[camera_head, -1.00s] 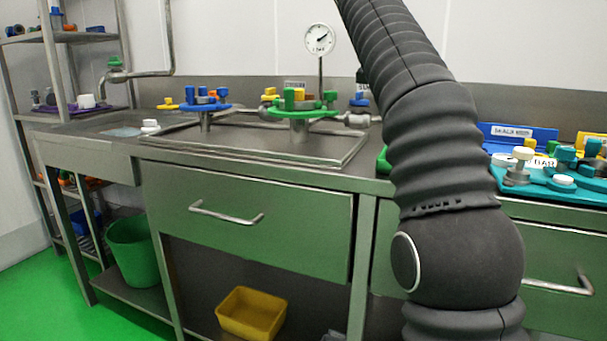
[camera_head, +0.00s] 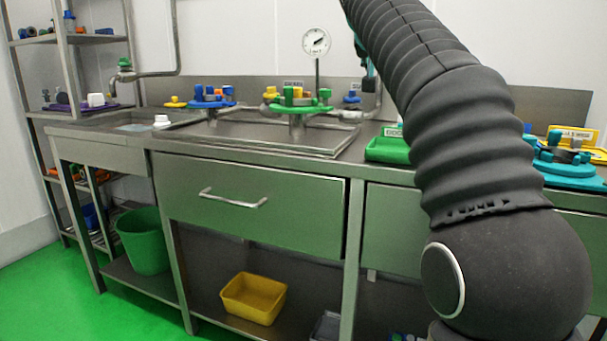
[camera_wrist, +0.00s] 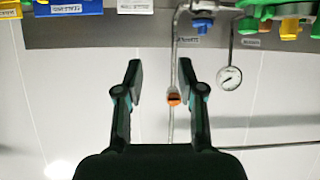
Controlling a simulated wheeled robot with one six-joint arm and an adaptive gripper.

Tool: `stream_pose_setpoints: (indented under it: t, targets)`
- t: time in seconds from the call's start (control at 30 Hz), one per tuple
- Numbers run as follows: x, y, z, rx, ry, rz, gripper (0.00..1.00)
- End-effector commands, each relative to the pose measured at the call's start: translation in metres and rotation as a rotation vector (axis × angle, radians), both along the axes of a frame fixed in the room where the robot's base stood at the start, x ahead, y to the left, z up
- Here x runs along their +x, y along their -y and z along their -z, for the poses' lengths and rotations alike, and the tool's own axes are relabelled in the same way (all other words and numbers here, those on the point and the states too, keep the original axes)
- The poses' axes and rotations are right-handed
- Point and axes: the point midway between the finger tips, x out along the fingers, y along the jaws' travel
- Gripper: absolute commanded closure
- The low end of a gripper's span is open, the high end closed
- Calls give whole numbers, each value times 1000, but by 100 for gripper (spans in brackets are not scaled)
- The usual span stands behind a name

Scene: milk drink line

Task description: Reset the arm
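My arm, in a dark ribbed sleeve, rises across the right of the head view and hides part of the steel counter (camera_head: 240,150). My gripper (camera_wrist: 158,68) shows in the wrist view, with its two dark fingers spread apart and nothing between them. The wrist picture is upside down: the white wall and the round gauge (camera_wrist: 229,78) lie beyond the fingers. In the head view, the gripper's tips are hidden behind the arm.
A green carousel (camera_head: 297,107) and a blue one (camera_head: 207,101) carry small parts on the counter. A green tray (camera_head: 388,150) and a teal fixture (camera_head: 565,170) stand near my arm. A green bin (camera_head: 143,240) and a yellow bin (camera_head: 253,297) sit below.

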Motion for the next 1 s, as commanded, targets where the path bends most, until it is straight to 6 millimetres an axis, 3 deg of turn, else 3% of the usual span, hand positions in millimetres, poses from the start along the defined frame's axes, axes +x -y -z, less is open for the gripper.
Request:
stream_pose_setpoints:
  t: [0.27, 0.47, 0.77, 1.0]
  targets:
    - [-44, 6, 28, -3, -102, -57, 61]
    - [-103, 9, 76, 5, -214, -122, 61]
    - [-205, 9, 172, 40, -372, -214, 61]
    - [-294, 4, 265, 86, -485, -275, 61]
